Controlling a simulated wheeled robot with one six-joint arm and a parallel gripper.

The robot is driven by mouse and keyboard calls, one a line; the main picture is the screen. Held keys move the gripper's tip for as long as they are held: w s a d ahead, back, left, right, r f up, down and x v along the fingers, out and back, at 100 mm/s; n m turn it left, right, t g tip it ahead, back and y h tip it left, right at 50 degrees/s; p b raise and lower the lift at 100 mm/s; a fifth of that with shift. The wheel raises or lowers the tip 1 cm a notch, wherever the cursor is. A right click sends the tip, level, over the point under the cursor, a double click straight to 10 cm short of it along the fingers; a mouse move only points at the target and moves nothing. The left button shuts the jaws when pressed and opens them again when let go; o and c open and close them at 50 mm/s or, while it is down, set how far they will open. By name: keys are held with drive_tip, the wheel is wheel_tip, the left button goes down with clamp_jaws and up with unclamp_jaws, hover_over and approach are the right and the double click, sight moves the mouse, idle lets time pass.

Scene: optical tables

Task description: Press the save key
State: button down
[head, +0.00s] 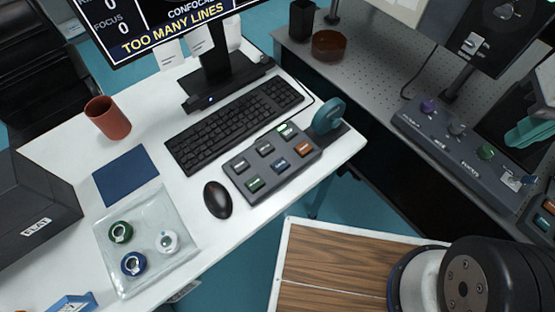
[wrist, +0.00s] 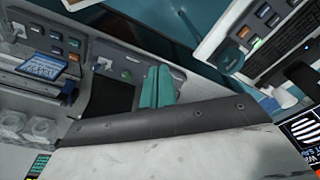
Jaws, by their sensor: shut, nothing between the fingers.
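A dark grey keypad (head: 268,174) lies on the white desk, in front of the keyboard (head: 234,123). It has several keys in two rows: a green key (head: 286,131), an orange key (head: 304,148), a blue key (head: 280,164), another green key (head: 255,184) and greyish ones. The key labels are too small to read, so I cannot tell which is save. The keypad also shows at the upper right of the wrist view (wrist: 253,41).
A black mouse (head: 217,199) and a teal round device (head: 328,116) flank the keypad. A clear tray (head: 149,270) with several round parts, a blue pad (head: 125,176) and a red-brown cup (head: 108,118) stand left. Another control panel (head: 460,145) sits on the right table.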

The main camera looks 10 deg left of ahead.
drive_tip(key=shift+a, duration=0.1)
drive_tip(key=w+a+f+n+g+h, duration=0.1)
drive_tip(key=w+a+f+n+h, duration=0.15)
drive_tip(key=w+a+n, duration=0.2)
drive_tip(key=n+t+h, duration=0.3)
drive_tip(key=n+t, duration=0.4)
drive_tip(key=n, duration=0.9)
hover_over(277, 167)
wheel_tip(277, 167, down, 15)
drive_tip(key=shift+a, duration=0.1)
drive_tip(key=shift+m, duration=0.25)
drive_tip(key=shift+f, duration=4.4)
